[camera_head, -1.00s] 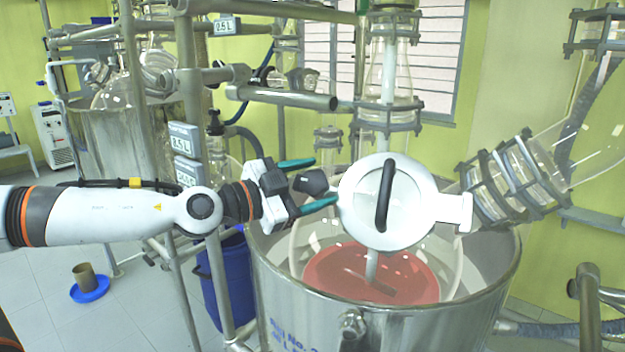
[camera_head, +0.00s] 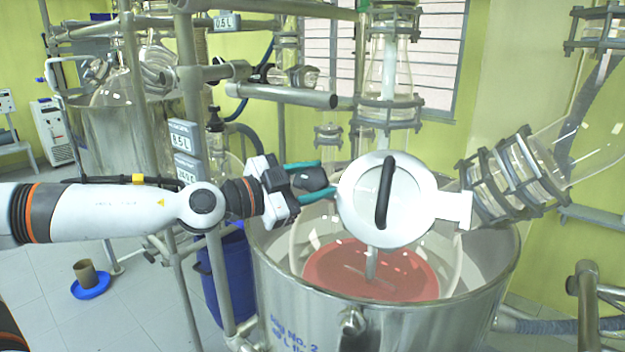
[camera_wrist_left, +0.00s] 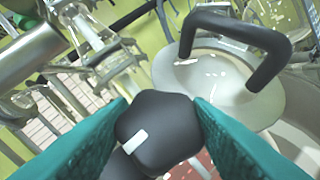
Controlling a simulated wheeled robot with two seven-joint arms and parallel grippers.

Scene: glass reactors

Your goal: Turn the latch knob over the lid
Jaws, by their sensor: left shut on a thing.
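The latch knob (camera_wrist_left: 160,128) is black and rounded with a white mark on its face. In the head view the knob (camera_head: 312,179) sits at the left edge of the lid. My left gripper (camera_head: 316,180) has its teal fingers on either side of the knob and is shut on it. The wrist view shows the fingers (camera_wrist_left: 158,135) against both sides of the knob. My right gripper is not in view.
A steel vessel jacket (camera_head: 400,325) surrounds the reactor, with red liquid (camera_head: 345,270) inside. Glass pipework with a clamp (camera_head: 505,180) stands right of the lid. Steel frame pipes (camera_head: 285,95) run behind my left arm. A blue drum (camera_head: 225,275) stands below it.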

